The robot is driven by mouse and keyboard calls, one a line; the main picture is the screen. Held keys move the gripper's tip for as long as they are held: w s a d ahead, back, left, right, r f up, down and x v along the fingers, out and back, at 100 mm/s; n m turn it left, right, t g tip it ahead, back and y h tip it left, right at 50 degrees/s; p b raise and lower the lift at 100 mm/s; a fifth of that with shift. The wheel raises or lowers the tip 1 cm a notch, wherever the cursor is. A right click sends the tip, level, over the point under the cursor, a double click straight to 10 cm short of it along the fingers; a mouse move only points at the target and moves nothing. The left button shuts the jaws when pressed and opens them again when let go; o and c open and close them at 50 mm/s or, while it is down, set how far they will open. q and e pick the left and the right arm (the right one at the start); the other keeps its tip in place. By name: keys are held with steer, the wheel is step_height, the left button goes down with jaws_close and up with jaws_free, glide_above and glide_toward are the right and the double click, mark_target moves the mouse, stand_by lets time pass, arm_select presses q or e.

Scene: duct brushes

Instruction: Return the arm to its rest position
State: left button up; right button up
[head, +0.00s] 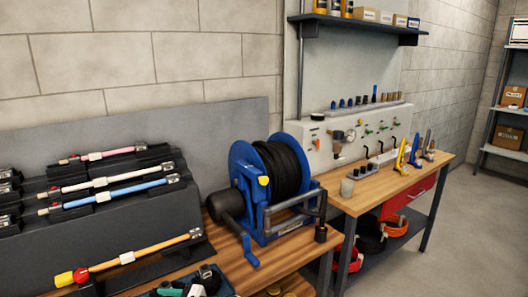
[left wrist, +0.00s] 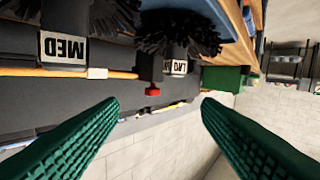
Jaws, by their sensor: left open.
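My left gripper (left wrist: 160,106) shows in the left wrist view as two green ribbed fingers, spread wide with nothing held between them. Beyond them are black-bristled brush heads (left wrist: 180,30), with white tags reading MED (left wrist: 63,48) and what looks like LNG (left wrist: 180,67). An orange rod (left wrist: 30,72) and a red tip (left wrist: 153,91) lie near these heads, apart from the fingers. In the head view neither arm is visible. There, pink (head: 105,154), white (head: 110,182), blue (head: 120,193) and orange (head: 150,252) rods lie on a dark stepped rack (head: 30,250).
A blue hose reel (head: 250,185) with black hose stands on the wooden bench (head: 283,262), right of the rack. A second bench (head: 385,190) holds a gauge panel (head: 330,150) and small tools. A shelf (head: 350,22) hangs above. Open floor (head: 470,230) lies at the right.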

arm_select(q)
steer(key=s+f+n+g+h, duration=0.1)
steer(key=s+f+n+h, duration=0.75)
steer(key=s+f, duration=0.65)
steer(key=s+d+r+n+t+h, duration=0.15)
steer(key=s+r+n+h, duration=0.3)
steer(key=s, duration=0.45)
steer(key=s+d+r+n+h, duration=0.3)
steer(key=s+r+n+h, duration=0.15)
steer(key=s, duration=0.45)
step_height(320, 180, down, 27)
steer(key=s+g, duration=0.1)
steer(key=s, duration=0.1)
steer(key=s+a+f+g, duration=0.1)
steer(key=s+a+f, duration=0.1)
steer(key=s+f, duration=1.2)
steer(key=shift+s+a+f+m+y, duration=0.25)
steer(key=shift+s+f+m+y, duration=0.15)
steer(key=shift+s, duration=0.5)
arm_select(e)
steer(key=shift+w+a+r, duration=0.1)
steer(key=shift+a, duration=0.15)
